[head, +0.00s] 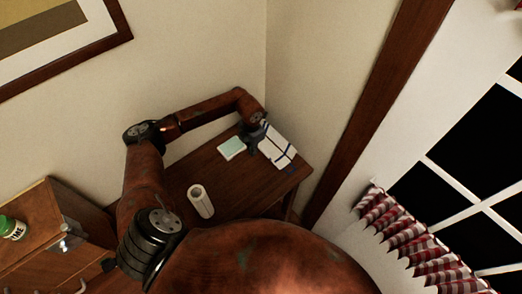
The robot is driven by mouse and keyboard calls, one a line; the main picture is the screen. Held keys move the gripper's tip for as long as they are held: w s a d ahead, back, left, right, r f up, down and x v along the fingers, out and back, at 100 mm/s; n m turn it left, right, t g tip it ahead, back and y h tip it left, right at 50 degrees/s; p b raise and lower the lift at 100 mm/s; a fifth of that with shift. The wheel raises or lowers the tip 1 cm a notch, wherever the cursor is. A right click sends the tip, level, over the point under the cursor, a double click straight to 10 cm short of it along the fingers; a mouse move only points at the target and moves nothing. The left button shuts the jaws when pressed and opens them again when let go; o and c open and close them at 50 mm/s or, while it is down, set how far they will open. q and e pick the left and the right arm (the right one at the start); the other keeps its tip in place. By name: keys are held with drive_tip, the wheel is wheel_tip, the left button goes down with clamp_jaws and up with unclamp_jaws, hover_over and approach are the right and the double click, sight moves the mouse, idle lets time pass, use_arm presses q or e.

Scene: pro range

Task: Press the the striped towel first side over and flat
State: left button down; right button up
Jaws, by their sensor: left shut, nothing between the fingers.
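The striped towel (279,149) is white with dark blue stripes. It lies on the small wooden table (234,182) near the wall corner, towards the table's right end. My left gripper (256,144) is at the towel's left edge, shut and empty. It hides part of that edge, and I cannot tell whether it touches the cloth. Whether a side of the towel is folded over is too small to tell. My right gripper is not in view.
A pale green pad (231,148) lies just left of the towel. A wooden cabinet (40,225) with a green-lidded jar (12,228) is at far left. Walls close in behind the table.

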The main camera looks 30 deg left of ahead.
sight(267, 148)
use_arm(q)
drive_tip(key=shift+w+d+f+b, duration=0.15)
drive_tip(key=shift+w+d+b, duration=0.2)
drive_tip(key=shift+w+b, duration=0.3)
drive_tip(key=shift+w+d+f+b, duration=0.1)
drive_tip(key=shift+w+d+b, duration=0.25)
drive_tip(key=shift+w, duration=0.5)
drive_tip(key=shift+w+d+b, duration=0.25)
drive_tip(key=shift+w+b, duration=0.2)
drive_tip(key=shift+w, duration=0.2)
drive_tip(key=shift+w+d+b, duration=0.2)
drive_tip(key=shift+w+b, duration=0.2)
drive_tip(key=shift+w, duration=0.25)
drive_tip(key=shift+w+d+b, duration=0.25)
drive_tip(key=shift+w+b, duration=0.2)
drive_tip(key=shift+w, duration=0.2)
drive_tip(key=shift+r, duration=0.1)
drive_tip(key=shift+f, duration=0.2)
drive_tip(key=shift+w+d+f+b, duration=0.1)
drive_tip(key=shift+w+f+b, duration=0.05)
drive_tip(key=shift+f+b, duration=0.3)
drive_tip(key=shift+w+d+f+b, duration=0.1)
drive_tip(key=shift+f+b, duration=0.25)
drive_tip(key=shift+f, duration=0.15)
wheel_tip(267, 148, up, 9)
drive_tip(key=p, duration=0.5)
